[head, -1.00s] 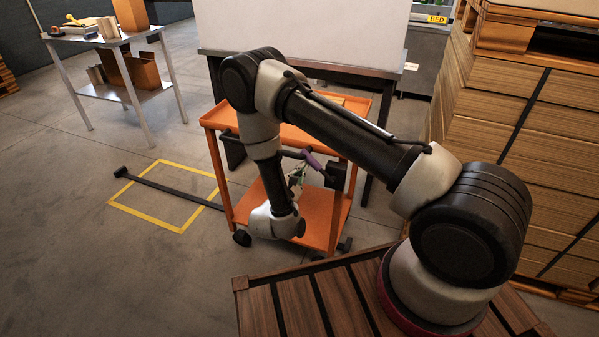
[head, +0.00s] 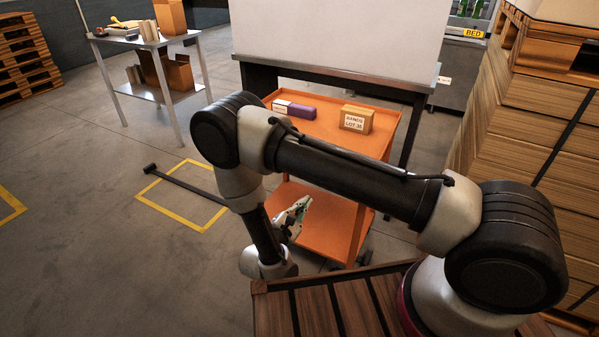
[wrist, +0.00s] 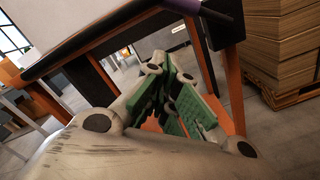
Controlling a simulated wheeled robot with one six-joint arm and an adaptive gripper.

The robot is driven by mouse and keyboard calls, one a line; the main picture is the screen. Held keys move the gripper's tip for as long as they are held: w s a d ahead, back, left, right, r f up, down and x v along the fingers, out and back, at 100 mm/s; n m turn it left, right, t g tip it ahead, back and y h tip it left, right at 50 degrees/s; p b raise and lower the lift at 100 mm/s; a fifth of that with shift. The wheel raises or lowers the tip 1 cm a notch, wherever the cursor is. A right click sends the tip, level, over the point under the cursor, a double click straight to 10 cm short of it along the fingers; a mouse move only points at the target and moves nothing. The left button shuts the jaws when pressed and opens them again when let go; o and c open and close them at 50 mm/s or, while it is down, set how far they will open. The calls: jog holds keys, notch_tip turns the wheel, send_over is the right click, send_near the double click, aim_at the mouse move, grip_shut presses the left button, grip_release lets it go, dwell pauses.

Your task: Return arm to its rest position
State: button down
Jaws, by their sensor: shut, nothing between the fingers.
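My arm (head: 345,178) reaches left from its base and bends down at the elbow. My gripper (head: 303,204) hangs beside the lower shelf of the orange cart (head: 325,225), and whether it touches cannot be told. In the wrist view my gripper (wrist: 180,105) shows green and black fingers folded close together. They are shut with nothing between them. My wrist (head: 268,262) hangs low at the left of the wooden slatted platform (head: 330,305). The arm hides part of the cart.
The cart's top bears a purple and white box (head: 296,110) and a labelled cardboard box (head: 355,119). Stacked boards (head: 545,130) stand at right. A steel table (head: 180,95) stands back left. A dark bar (head: 185,184) crosses a yellow floor outline. Left floor is open.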

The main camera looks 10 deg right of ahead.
jog(key=s+d+g+h, duration=0.3)
jog(key=s+d+g, duration=0.1)
jog(key=d, duration=0.2)
jog(key=s+d+r+m+g+y, duration=0.2)
jog(key=s+d+r+m+y, duration=0.2)
jog(key=r, duration=0.9)
jog(key=s+d+r+m+g+y, duration=0.2)
jog(key=s+d+r+m+y, duration=0.3)
jog(key=r, duration=0.9)
jog(key=s+d+r+m+g+y, duration=0.2)
jog(key=s+d+r+m+y, duration=0.3)
jog(key=s+d+r+m, duration=0.4)
notch_tip(320, 180, up, 5)
jog(key=shift+s+d+r+m, duration=0.2)
jog(key=shift+s+d+m, duration=0.2)
jog(key=shift+s+m, duration=0.8)
